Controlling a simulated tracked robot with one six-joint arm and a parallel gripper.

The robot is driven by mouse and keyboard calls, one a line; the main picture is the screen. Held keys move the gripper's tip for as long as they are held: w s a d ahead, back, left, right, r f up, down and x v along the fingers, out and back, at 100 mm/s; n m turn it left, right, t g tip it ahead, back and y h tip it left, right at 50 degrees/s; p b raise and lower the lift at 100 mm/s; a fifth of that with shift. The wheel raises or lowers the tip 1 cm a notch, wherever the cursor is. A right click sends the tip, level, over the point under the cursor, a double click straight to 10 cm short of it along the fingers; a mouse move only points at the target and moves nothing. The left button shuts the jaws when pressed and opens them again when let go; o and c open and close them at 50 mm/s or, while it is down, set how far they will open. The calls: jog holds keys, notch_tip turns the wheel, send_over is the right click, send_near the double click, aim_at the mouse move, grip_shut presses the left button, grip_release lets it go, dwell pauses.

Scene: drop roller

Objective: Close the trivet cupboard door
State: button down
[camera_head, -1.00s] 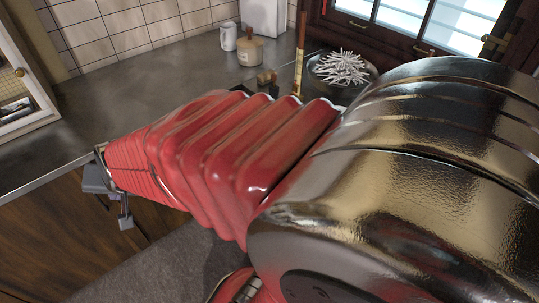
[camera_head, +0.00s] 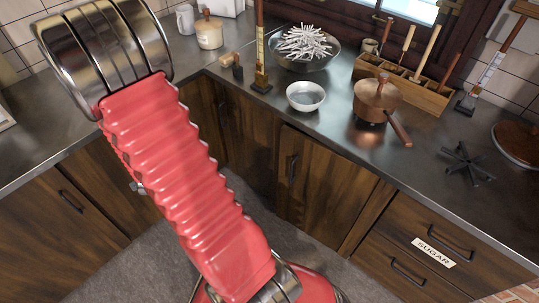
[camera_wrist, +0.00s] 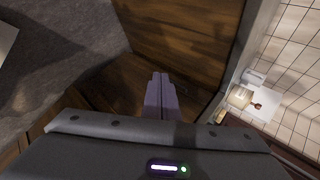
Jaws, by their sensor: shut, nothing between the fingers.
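A black star-shaped trivet (camera_head: 466,163) lies on the counter at the right of the head view. A wooden cupboard door (camera_head: 318,188) with a dark vertical handle (camera_head: 292,171) is under the counter in the middle. I cannot tell whether it is the trivet cupboard's door, or whether it is fully shut. My gripper (camera_wrist: 160,97) is shut and empty in the wrist view, its fingers pointing toward dark wooden panels (camera_wrist: 190,40); contact cannot be told. In the head view my red-sleeved arm mostly hides the gripper; only a small grey part shows.
The counter carries a white bowl (camera_head: 306,96), a copper pot (camera_head: 377,100) and a wooden tool box (camera_head: 425,92). A drawer labelled SUGAR (camera_head: 433,253) is at lower right. Grey floor (camera_head: 270,235) lies open before the cupboards.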

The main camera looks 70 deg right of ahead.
jog(key=s+d+f+m+g+h, duration=0.2)
jog(key=s+d+f+m+g, duration=0.1)
jog(key=s, duration=0.5)
jog(key=s+d+f+m+g+h, duration=0.1)
jog(key=s+d+f+m+g, duration=0.1)
jog(key=s, duration=0.7)
jog(key=s+d+f+m+g+h, duration=0.2)
jog(key=s+d+f+m+g, duration=0.1)
jog(key=s, duration=0.5)
jog(key=d+m+g, duration=0.1)
jog(key=m, duration=0.1)
jog(key=shift+s+f+m+h, duration=0.3)
jog(key=shift+f, duration=0.05)
send_near(286, 152)
jog(key=x, duration=0.4)
jog(key=shift+s+d+f, duration=0.15)
jog(key=shift+s+f, duration=0.05)
jog(key=shift+s+d, duration=0.2)
jog(key=shift+d, duration=0.6)
